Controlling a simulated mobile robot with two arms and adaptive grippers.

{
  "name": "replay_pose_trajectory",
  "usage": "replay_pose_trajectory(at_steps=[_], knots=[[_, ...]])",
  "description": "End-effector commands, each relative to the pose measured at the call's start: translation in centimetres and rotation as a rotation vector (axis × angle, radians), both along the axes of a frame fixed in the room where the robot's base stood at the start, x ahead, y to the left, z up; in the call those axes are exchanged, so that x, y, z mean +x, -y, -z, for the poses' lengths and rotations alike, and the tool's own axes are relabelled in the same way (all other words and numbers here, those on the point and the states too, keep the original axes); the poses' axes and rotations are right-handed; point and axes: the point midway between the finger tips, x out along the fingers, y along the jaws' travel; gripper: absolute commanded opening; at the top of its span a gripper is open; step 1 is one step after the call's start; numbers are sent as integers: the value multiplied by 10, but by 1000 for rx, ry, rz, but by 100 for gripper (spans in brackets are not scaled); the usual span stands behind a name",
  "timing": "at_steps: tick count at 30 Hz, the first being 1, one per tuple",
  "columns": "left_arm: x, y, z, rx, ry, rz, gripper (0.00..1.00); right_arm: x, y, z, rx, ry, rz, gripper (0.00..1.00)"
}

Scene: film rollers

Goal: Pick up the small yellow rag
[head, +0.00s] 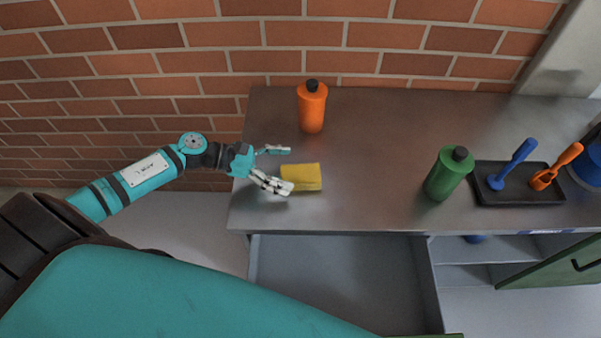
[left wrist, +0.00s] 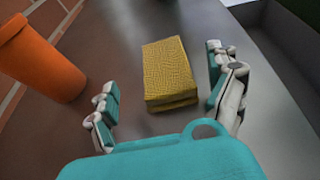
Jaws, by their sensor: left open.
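The small yellow rag (head: 301,177) is a folded yellow block lying on the metal counter (head: 390,130), towards its left end. It also shows in the left wrist view (left wrist: 168,72), ahead of and between my fingers. My left gripper (head: 282,168) is open and empty, just left of the rag, with its fingers pointing towards it. In the left wrist view my left gripper (left wrist: 168,100) has one finger on each side of the rag's near end, with gaps on both sides. My right gripper is in neither view.
An orange bottle (head: 312,107) stands behind the rag. A green bottle (head: 448,174) and a black tray (head: 515,198) with a blue and an orange tool are further right. An open drawer (head: 340,280) sticks out below the front edge. A brick wall (head: 270,45) is behind.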

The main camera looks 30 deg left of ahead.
Motion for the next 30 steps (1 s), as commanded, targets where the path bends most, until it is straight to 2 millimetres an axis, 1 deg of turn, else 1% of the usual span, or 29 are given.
replay_pose_trajectory(at_steps=[2,6,9,12,18,19,24,30], knots=[[4,9,-2,-4,1,0,89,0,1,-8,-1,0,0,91],[12,29,3,-5,0,0,89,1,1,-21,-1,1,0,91],[18,38,11,-3,0,-2,89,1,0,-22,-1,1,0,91],[20,43,14,-1,0,0,89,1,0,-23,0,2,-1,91],[20,43,16,0,0,0,89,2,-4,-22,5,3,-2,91],[20,43,16,0,0,0,88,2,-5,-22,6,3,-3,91],[20,43,16,0,0,0,66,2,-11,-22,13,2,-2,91],[20,43,16,-1,0,0,40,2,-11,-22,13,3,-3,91]])
